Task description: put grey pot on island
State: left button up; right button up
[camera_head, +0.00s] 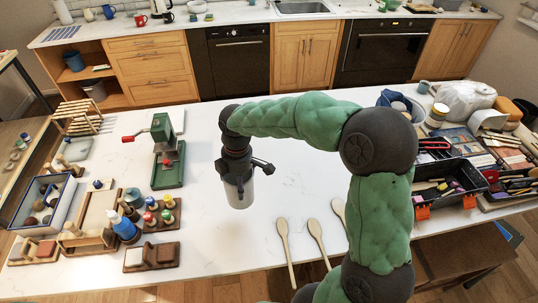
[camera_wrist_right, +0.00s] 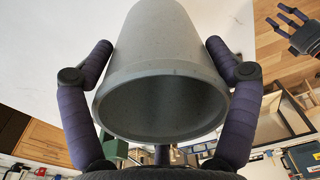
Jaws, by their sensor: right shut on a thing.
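The grey pot (camera_head: 239,194) hangs below my right gripper (camera_head: 241,172) over the white island top (camera_head: 230,240) in the head view. In the right wrist view the pot (camera_wrist_right: 160,60) fills the middle, its wide rim facing the camera. The purple-padded fingers of my right gripper (camera_wrist_right: 160,70) are closed on its left and right sides. I cannot tell whether the pot's base touches the island. My left gripper (camera_wrist_right: 290,25) shows at the upper right of the wrist view, fingers spread and empty, over wooden floor. It is out of the head view.
A green press (camera_head: 168,150), a blue bottle (camera_head: 124,229) and wooden racks stand on the left. Wooden spoons (camera_head: 287,250) lie near the front edge. Black tool trays (camera_head: 450,185) crowd the right. The island around the pot is clear.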

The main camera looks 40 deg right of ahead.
jog(key=shift+s+a, duration=0.3)
jog(key=shift+a, duration=0.6)
jog(key=shift+w+d+f, duration=1.2)
jog(key=shift+w+f, duration=0.75)
jog(key=shift+f, duration=0.2)
jog(key=shift+w+d+f, duration=1.15)
jog(key=shift+w+f, duration=0.8)
jog(key=shift+f, duration=0.25)
jog(key=shift+w+d+f, duration=1.2)
jog(key=shift+w+f, duration=0.75)
jog(key=shift+f, duration=0.2)
jog(key=shift+f+b, duration=0.15)
jog(key=shift+b, duration=0.15)
jog(key=o, duration=1.4)
